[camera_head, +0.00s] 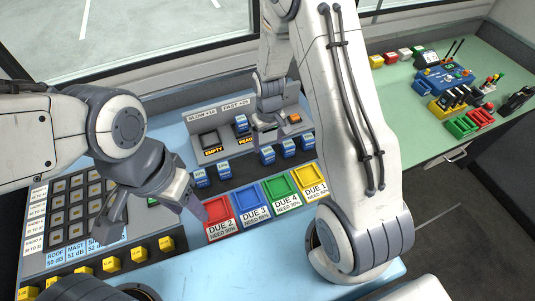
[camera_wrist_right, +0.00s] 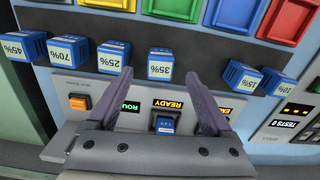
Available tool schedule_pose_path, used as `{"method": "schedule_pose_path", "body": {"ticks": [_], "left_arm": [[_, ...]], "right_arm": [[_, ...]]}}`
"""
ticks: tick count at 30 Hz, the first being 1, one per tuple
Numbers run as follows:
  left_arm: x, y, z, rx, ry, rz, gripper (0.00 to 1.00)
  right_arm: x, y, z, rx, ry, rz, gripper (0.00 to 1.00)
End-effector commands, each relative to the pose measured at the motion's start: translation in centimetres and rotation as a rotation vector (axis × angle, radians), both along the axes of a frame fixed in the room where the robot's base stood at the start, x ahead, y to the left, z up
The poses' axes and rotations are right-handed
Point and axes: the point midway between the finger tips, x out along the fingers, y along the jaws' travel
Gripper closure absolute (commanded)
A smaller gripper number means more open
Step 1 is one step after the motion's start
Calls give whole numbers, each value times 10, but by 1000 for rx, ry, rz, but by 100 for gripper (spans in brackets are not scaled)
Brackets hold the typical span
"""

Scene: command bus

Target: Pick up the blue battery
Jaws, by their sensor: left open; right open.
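Several blue batteries with white percentage labels stand in a row on the light-blue console. In the right wrist view I see the 35% battery (camera_wrist_right: 160,62), 25% battery (camera_wrist_right: 113,57), 70% battery (camera_wrist_right: 68,50), 15% battery (camera_wrist_right: 241,74) and 10% battery (camera_wrist_right: 276,82). Another blue battery (camera_wrist_right: 165,124) sits in the charger slot under READY. It also shows in the head view (camera_head: 241,123). My right gripper (camera_wrist_right: 161,74) is open above the charger, its fingers either side of that slot. My left gripper (camera_head: 152,220) is open and empty over the left front of the console.
Red (camera_head: 219,217), blue (camera_head: 252,203), green (camera_head: 282,192) and yellow (camera_head: 310,181) trays with DUE labels lie in front of the batteries. A keypad (camera_head: 75,208) is at left. A green side table (camera_head: 405,128) with coloured items is at right. My right arm hides part of the console.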

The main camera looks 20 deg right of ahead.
Motion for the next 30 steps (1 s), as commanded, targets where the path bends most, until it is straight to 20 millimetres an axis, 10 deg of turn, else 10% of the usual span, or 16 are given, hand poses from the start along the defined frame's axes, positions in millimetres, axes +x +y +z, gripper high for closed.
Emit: {"method": "schedule_pose_path", "body": {"ticks": [29, 30], "left_arm": [[0, 0, 22, 0, 0, 1, 50], [0, 0, 22, 0, 0, 1, 50]], "right_arm": [[5, 1, -71, 0, -1, 0, 15], [5, 1, -71, 0, -1, 0, 30]]}}
